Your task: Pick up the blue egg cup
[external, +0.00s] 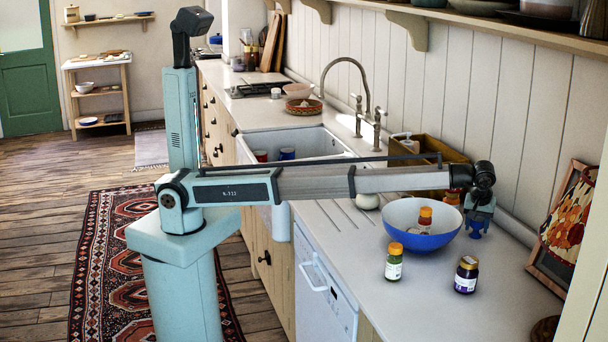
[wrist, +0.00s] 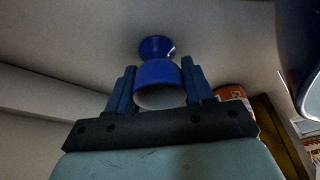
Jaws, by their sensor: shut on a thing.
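The blue egg cup (wrist: 156,73) is between the two fingers of my gripper (wrist: 160,85) in the wrist view. Its white inside faces the camera and its round blue foot points away, toward the counter. My gripper is shut on the cup's bowl. In the external view my gripper (external: 479,213) points down at the back of the counter, just right of and behind the blue and white bowl. A bit of the egg cup (external: 477,232) shows below the fingers there. I cannot tell whether its foot touches the counter.
The large bowl (external: 405,241) holds a jar with an orange lid. Two more jars, one orange-lidded (external: 394,262) and one dark (external: 466,275), stand in front of it. The front counter is clear.

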